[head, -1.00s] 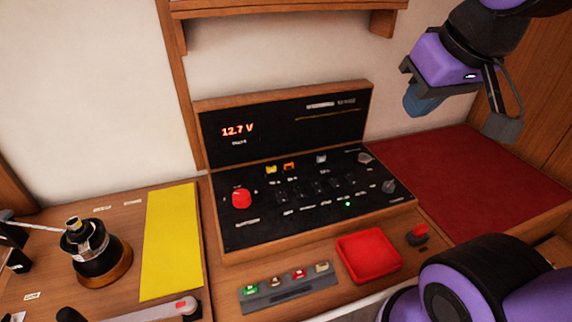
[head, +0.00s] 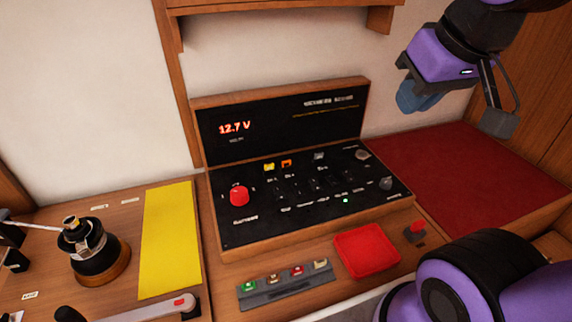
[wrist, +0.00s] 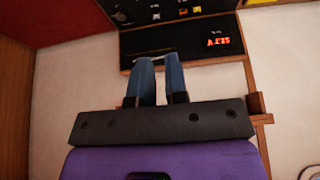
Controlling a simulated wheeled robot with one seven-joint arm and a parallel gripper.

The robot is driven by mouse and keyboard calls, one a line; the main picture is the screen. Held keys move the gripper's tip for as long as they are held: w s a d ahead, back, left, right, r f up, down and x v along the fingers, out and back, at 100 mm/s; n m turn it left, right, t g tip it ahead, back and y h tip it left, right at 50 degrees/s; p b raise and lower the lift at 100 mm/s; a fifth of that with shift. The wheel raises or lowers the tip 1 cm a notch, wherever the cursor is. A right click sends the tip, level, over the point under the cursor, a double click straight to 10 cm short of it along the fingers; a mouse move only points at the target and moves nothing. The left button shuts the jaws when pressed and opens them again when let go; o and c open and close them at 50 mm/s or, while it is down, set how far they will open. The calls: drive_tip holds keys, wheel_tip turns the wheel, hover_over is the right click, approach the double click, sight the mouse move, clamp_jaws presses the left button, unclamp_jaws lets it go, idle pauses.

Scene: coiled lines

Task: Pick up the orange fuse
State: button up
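The orange fuse (head: 286,164) is small and sits in the top row of the black panel (head: 240,218), just right of a yellow fuse (head: 269,167). In the wrist view the orange fuse (wrist: 182,12) shows near the top edge, upside down and small. My gripper (head: 418,100) is raised at the upper right, well above the panel and apart from it. In the wrist view its two blue fingers (wrist: 159,58) stand apart, with nothing seen between them.
A strip with several coloured fuses (head: 287,289) and a red tray (head: 367,252) lie in front of the panel. A red knob (head: 239,195) stands up on the panel's left. A wooden shelf (head: 290,6) is above. The upright display (head: 290,118) rises behind the fuses.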

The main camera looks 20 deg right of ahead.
drive_tip(key=o, duration=0.4)
drive_tip(key=shift+w, duration=0.2)
drive_tip(key=shift+c, duration=0.2)
drive_tip(key=o, duration=0.4)
drive_tip(key=shift+g+y, duration=0.3)
drive_tip(key=shift+g, duration=0.2)
drive_tip(key=w, duration=0.7)
drive_tip(key=shift+w+a+f, duration=0.15)
drive_tip(key=shift+w+a, duration=0.15)
drive_tip(key=shift+a, duration=0.1)
drive_tip(key=shift+o, duration=0.2)
drive_tip(key=g, duration=0.4)
hover_over(286, 160)
wheel_tip(286, 160, down, 24)
drive_tip(key=shift+f, duration=5.1)
